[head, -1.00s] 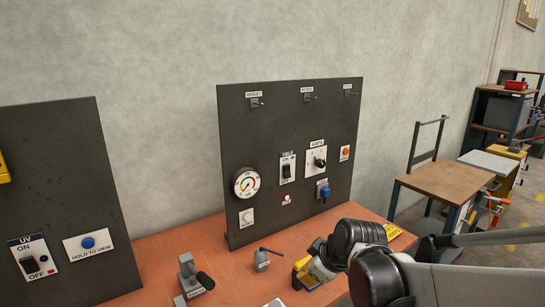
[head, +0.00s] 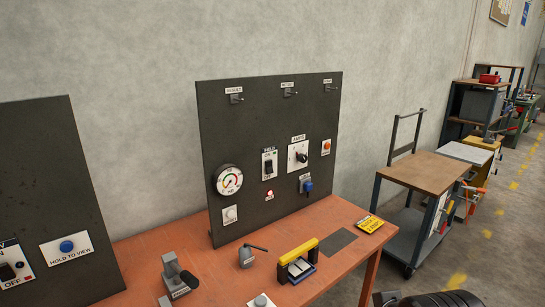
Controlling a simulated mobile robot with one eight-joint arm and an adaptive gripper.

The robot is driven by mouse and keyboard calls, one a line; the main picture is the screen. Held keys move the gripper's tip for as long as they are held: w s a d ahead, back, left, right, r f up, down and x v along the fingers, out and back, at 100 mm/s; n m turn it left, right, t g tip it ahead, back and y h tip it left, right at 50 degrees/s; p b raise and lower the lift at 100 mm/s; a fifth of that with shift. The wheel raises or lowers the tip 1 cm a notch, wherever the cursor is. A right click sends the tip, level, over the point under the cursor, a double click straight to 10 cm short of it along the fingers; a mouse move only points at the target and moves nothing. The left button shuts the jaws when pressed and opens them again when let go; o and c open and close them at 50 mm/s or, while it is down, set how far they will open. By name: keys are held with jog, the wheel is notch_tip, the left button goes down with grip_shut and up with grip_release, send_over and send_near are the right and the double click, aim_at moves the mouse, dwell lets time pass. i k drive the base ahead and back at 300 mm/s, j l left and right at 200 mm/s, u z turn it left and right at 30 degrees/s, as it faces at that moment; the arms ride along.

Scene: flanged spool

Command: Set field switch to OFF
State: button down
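The field switch (head: 268,168) is a black lever on a small white plate, under a small label, on the dark upright panel (head: 235,130). Its plate is too small to tell clearly which way the lever is set. A small red lamp (head: 269,194) below it looks lit. My gripper is not in view; only a dark part of my arm shows at the bottom right edge. Nothing touches the switch.
Around the switch are a round gauge (head: 228,180), a black knob (head: 301,157), an orange button (head: 326,147) and a blue-handled control (head: 307,185). On the orange bench (head: 150,262) stand a yellow-topped fixture (head: 298,252) and lever devices. A cart (head: 437,172) stands at right.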

aim_at(268, 164)
jog(key=i+l, duration=0.15)
jog(key=i, duration=0.5)
jog(key=i+l, duration=0.2)
jog(key=i, duration=0.4)
